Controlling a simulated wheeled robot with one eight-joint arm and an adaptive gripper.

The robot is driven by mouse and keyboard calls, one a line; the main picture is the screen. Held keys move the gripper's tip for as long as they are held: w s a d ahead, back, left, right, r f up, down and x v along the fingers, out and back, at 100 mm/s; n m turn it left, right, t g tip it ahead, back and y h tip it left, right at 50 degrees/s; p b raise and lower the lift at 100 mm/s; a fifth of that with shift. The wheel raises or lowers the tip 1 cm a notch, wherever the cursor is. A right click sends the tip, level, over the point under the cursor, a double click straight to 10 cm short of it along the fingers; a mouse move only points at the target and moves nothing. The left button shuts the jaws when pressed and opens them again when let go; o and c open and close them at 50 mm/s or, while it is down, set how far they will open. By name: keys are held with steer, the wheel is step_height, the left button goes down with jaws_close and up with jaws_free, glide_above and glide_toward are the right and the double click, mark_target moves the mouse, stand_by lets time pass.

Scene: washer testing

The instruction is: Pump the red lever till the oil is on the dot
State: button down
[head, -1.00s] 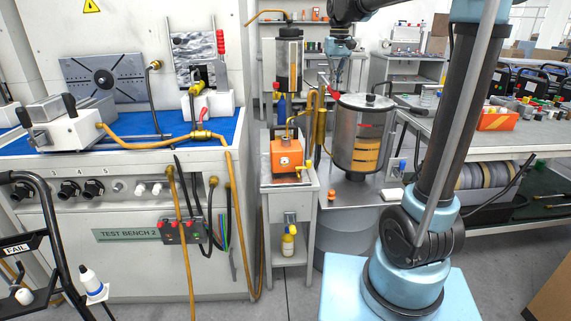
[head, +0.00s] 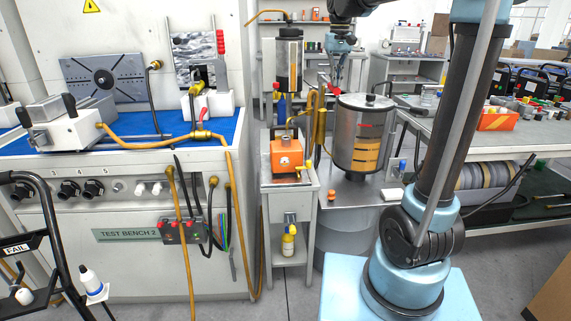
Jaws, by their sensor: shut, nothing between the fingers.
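My gripper (head: 335,83) is at the top centre, shut and empty, pointing down behind the large steel tank. A smaller cylinder (head: 289,48) also has an amber strip. A separate red handle (head: 221,42) stands upright on the bench at left.
A worktable (head: 450,135) with parts is at right. Bare floor (head: 295,290) shows at front centre.

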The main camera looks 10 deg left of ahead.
mark_target(335, 90)
steer(key=shift+r, duration=3.6)
steer(key=shift+f, duration=0.1)
steer(key=shift+f, duration=5.75)
steer(key=shift+r, duration=5.85)
